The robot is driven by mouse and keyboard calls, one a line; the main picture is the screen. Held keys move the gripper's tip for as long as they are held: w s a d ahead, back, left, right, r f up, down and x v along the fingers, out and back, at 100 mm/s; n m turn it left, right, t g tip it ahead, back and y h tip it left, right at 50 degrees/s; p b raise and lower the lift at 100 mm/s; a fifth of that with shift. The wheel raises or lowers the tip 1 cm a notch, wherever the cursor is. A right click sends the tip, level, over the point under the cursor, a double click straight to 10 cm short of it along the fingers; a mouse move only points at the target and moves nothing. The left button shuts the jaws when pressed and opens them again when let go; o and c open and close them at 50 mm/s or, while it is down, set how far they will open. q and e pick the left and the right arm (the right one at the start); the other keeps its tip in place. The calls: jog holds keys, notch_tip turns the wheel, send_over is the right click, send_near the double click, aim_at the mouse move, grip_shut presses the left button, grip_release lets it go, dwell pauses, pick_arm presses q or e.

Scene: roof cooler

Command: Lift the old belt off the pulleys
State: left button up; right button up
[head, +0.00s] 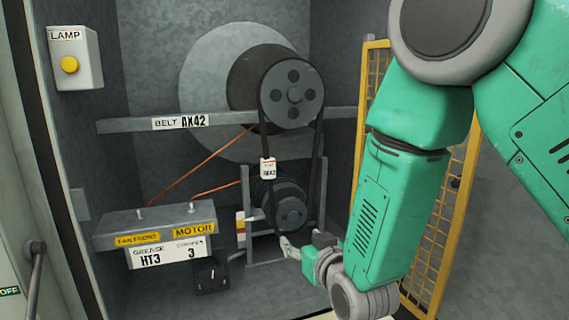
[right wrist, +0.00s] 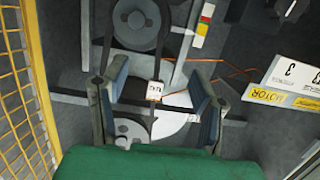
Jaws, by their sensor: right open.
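The old belt (head: 317,150) is a dark loop around the upper pulley (head: 294,95) and the lower pulley (head: 290,212). A white tag (head: 268,169) sits on its left strand. My right gripper (head: 300,246) is low, in front of the lower pulley's bottom edge. In the right wrist view its two fingers (right wrist: 157,72) are spread with nothing held. The tag (right wrist: 155,90) shows between them there, with the lower pulley (right wrist: 135,20) at the top and the upper pulley (right wrist: 128,130) partly hidden by my gripper. I cannot tell whether a finger touches the belt. My left gripper is out of view.
A grey bar (head: 230,119) labelled BELT AX42 crosses behind the pulleys. A grease box (head: 155,225) with orange lines stands left. A lamp box (head: 75,57) is on the left wall. A yellow mesh guard (head: 443,230) stands right, partly behind my right arm.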

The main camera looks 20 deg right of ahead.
jog(key=t+p, duration=0.2)
send_near(269, 168)
jog(key=s, duration=0.5)
jog(key=w, duration=1)
jog(key=shift+w+d+f, duration=0.1)
jog(key=shift+w+f, duration=0.1)
jog(key=w, duration=0.3)
jog(key=w+b, duration=0.1)
jog(key=w, duration=0.1)
jog(key=shift+a, duration=0.3)
jog(key=shift+w+a, duration=0.15)
jog(key=shift+w, duration=0.4)
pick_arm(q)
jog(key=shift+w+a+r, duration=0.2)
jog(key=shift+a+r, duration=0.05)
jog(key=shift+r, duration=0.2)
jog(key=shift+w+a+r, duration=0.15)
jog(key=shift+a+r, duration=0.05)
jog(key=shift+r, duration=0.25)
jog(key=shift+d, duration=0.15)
pick_arm(e)
jog(key=shift+d, duration=0.25)
grip_shut()
